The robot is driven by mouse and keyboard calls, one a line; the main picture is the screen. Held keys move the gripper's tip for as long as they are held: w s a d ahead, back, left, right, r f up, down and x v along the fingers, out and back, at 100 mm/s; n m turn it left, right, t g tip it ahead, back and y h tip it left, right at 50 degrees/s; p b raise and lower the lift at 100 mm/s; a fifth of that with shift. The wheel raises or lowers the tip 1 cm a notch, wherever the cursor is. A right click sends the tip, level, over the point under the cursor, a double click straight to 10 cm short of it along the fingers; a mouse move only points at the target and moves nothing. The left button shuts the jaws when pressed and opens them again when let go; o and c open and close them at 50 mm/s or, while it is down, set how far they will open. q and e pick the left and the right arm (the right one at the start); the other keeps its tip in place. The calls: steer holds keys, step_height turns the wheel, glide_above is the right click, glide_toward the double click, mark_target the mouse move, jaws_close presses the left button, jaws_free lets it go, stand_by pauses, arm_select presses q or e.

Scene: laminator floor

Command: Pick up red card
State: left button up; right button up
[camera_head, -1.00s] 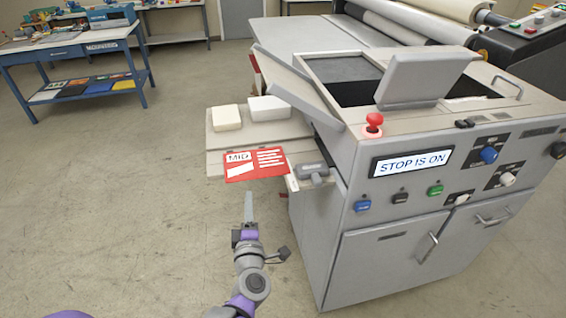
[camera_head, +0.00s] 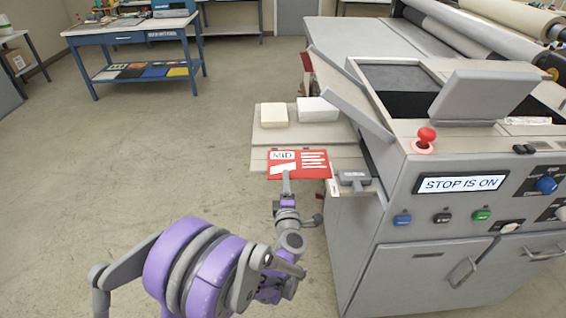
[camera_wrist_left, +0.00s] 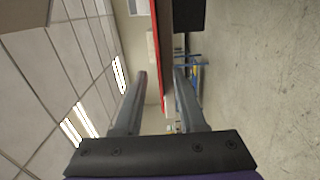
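The red card (camera_head: 313,165), marked MID with white print, lies flat on the grey side shelf of the machine, its near edge sticking out past the shelf. My left gripper (camera_head: 286,180) is at the card's near edge, left of its middle. In the left wrist view the card (camera_wrist_left: 160,35) shows edge-on as a red strip between the two fingers of my left gripper (camera_wrist_left: 161,72). The fingers stand apart with gaps on both sides, so the gripper is open. My right gripper is not in view.
The grey shelf (camera_head: 262,157) also carries a cream block (camera_head: 273,115) and a white block (camera_head: 317,109) behind the card. A grey handle-like part (camera_head: 354,179) sits just right of the card. The machine's cabinet (camera_head: 410,278) stands at right. Floor at left is clear.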

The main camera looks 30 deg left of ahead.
arm_select(q)
steer(key=shift+w+a, duration=0.2)
steer(key=shift+w, duration=0.1)
jaws_close()
stand_by(1.2)
